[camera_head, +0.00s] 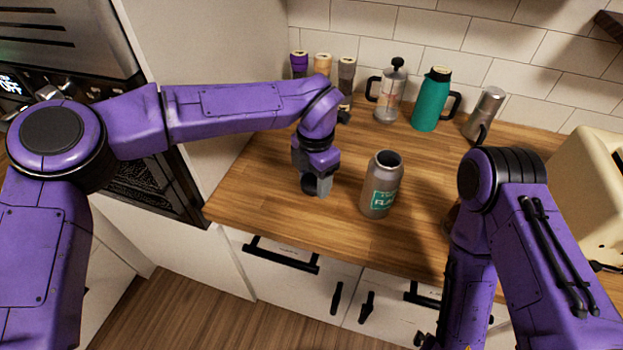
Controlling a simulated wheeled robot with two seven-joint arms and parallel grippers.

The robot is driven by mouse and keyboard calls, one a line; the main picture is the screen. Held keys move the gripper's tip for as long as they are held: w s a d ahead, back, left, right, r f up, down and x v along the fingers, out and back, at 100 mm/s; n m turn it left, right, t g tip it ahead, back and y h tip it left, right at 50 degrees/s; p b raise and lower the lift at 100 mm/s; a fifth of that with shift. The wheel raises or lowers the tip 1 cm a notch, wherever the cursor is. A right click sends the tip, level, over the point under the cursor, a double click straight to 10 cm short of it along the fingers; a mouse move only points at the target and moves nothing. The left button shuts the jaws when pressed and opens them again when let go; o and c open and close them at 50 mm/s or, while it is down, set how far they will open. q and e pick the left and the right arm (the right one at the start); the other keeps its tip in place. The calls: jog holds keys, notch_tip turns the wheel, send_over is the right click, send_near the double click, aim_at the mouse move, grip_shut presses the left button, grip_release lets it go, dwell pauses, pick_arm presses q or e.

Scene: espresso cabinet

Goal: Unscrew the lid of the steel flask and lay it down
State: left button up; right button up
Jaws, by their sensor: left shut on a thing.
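The steel flask (381,187) stands upright on the wooden counter, with a green label on its front. Its mouth is open and bare, with no lid on it. My left gripper (318,186) is just left of the flask, pointing down low over the counter and apart from the flask. It is shut on a small dark round thing that looks like the flask lid (309,185), partly hidden by the fingers. I cannot tell whether the lid touches the counter. My right arm hangs down at the lower right; its gripper is not in view.
A cafetière (389,94), a green jug (431,101) and a steel pot (484,115) stand along the back wall. Several capped jars (346,78) stand at the back left. A cream appliance (585,195) is at the right. The counter (258,185) left of my gripper is clear.

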aim_at(312, 186)
pick_arm(q)
jog(key=f, duration=0.1)
jog(key=w+f+p, duration=0.1)
jog(key=f, duration=0.1)
jog(key=w+f, duration=0.1)
jog(key=f, duration=0.1)
jog(key=shift+w+a+f, duration=0.15)
jog(key=shift+a, duration=0.1)
jog(key=shift+w+f, duration=0.1)
jog(key=shift+f, duration=0.25)
jog(key=shift+f, duration=0.1)
jog(key=o, duration=1.2)
notch_tip(312, 186, up, 12)
jog(key=shift+r+b, duration=0.15)
jog(key=shift+b, duration=0.85)
